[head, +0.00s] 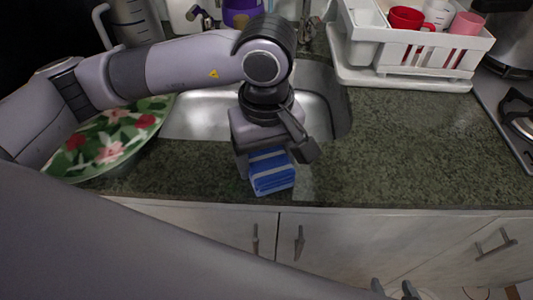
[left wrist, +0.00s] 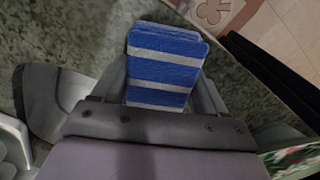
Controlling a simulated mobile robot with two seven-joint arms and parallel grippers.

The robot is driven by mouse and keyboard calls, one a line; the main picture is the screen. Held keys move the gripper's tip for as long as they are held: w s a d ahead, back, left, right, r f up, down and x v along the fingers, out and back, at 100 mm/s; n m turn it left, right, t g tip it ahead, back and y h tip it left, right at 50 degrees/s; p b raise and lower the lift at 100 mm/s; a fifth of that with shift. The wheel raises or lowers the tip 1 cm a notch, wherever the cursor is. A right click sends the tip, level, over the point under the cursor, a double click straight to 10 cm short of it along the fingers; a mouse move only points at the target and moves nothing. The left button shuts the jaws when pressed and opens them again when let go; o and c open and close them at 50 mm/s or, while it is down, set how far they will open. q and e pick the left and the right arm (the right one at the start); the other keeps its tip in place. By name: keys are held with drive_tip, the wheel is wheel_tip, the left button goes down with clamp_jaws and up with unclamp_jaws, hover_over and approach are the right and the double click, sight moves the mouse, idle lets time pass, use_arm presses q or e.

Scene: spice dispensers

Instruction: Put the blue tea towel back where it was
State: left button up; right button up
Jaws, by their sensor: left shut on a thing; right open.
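The blue tea towel (head: 273,180) is a folded bundle with blue and white stripes. It is at the counter's front edge, in front of the sink. My left gripper (head: 268,158) points down from above and is shut on the towel. In the left wrist view the towel (left wrist: 166,62) sits between the two fingers of the left gripper (left wrist: 163,92). I cannot tell whether its lower end touches the counter. My right gripper (head: 395,290) shows only its fingertips at the bottom edge of the head view, open and apart, below the counter front.
The sink (head: 325,100) lies behind the left gripper. A floral oval tray (head: 110,138) is at the left. A white dish rack (head: 405,62) with red and pink cups stands at the back right, and a stove (head: 518,115) at the far right. The counter (head: 420,150) right of the towel is clear.

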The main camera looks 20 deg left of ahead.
sight(266, 155)
use_arm(q)
drive_tip(key=o, duration=1)
drive_tip(key=shift+r+p, duration=0.25)
drive_tip(key=shift+p, duration=0.15)
wheel_tip(266, 155, up, 12)
drive_tip(key=shift+f+b, duration=0.15)
drive_tip(key=shift+b, duration=0.35)
